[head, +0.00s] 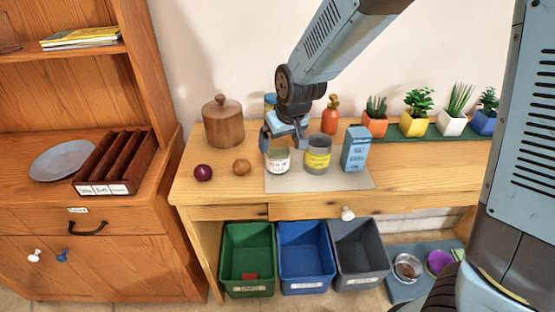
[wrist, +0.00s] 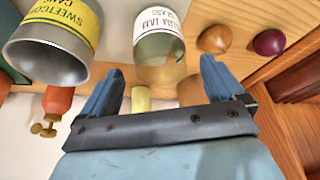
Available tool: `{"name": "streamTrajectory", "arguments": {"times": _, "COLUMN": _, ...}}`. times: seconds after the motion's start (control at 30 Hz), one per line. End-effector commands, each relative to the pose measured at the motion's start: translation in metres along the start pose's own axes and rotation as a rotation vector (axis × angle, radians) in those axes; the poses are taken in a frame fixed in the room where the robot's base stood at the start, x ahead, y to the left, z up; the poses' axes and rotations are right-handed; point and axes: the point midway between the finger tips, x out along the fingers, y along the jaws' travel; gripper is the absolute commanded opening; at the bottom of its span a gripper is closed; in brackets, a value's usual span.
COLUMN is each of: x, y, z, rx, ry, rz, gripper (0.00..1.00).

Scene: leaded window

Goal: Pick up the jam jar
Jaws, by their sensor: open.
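The jam jar (head: 277,161) stands upright on a pale mat on the wooden worktop, with a white label and pale glass. In the wrist view the jam jar (wrist: 160,45) appears upside down, its label reading jam, just beyond the gap between my fingers. My gripper (head: 283,138) is over the jar in the head view, partly covering its top. In the wrist view my gripper (wrist: 162,66) has its two blue fingers wide apart with nothing between them. I cannot tell exactly how far the fingertips are from the jar.
A sweetcorn can (head: 317,157) stands close right of the jar, with a blue carton (head: 356,148) beyond it. A brown onion (head: 241,167) and a purple one (head: 203,173) lie to the left. A wooden pot (head: 223,124) and an orange bottle (head: 331,118) stand behind.

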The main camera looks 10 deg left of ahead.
Motion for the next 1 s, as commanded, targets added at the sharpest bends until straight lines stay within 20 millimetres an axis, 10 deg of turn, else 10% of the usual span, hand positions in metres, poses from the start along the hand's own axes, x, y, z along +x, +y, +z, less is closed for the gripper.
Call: {"name": "streamTrajectory", "arguments": {"times": 1.0, "x": 0.058, "y": 0.001, "z": -0.001, "rx": 0.0, "ry": 0.0, "rz": 0.001, "gripper": 0.94}}
